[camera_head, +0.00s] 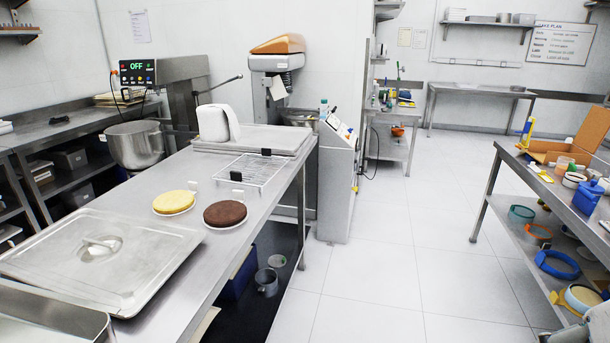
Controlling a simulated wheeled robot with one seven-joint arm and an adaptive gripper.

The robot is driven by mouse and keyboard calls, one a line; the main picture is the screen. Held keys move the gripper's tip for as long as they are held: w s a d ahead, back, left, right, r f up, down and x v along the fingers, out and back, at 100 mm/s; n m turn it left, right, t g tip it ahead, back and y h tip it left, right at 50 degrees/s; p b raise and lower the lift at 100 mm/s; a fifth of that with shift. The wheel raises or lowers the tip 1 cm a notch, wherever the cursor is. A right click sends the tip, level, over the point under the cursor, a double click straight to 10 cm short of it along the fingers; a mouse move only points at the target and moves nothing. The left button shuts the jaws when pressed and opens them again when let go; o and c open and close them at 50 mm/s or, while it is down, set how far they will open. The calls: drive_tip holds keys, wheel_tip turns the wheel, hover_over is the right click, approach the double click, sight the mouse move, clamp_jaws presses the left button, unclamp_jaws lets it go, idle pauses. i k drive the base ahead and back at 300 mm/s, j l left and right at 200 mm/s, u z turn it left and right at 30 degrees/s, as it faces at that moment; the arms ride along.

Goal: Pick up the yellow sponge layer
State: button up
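The yellow sponge layer (174,201) is a round, flat cake layer. It lies on a thin white round base on the steel worktable (232,258) at left. A brown sponge layer (225,213) lies close to its right on a similar base. Nothing covers the yellow layer. I cannot make out my gripper in this view.
A large steel lid (100,250) lies left of the sponges. A wire rack (250,170), a white roll (213,122) and a tray lie behind them. A mixing bowl (135,145) stands behind the table. Open floor (400,235) lies right, before a cluttered table (520,165).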

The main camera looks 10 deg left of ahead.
sight(177, 202)
drive_tip(key=i, duration=0.9)
drive_tip(key=i+u, duration=0.15)
drive_tip(key=i, duration=0.8)
drive_tip(key=i+u, duration=0.45)
drive_tip(key=i+l+u, duration=0.2)
drive_tip(key=u, duration=0.2)
drive_tip(key=i+l+u, duration=0.3)
drive_tip(key=u, duration=0.15)
drive_tip(key=i+l+u, duration=0.15)
drive_tip(key=u, duration=0.25)
drive_tip(key=i+l+u, duration=0.2)
drive_tip(key=u, duration=0.2)
drive_tip(key=i+l+u, duration=0.35)
drive_tip(key=l+u, duration=0.2)
drive_tip(key=u, duration=0.2)
drive_tip(key=i+l, duration=0.05)
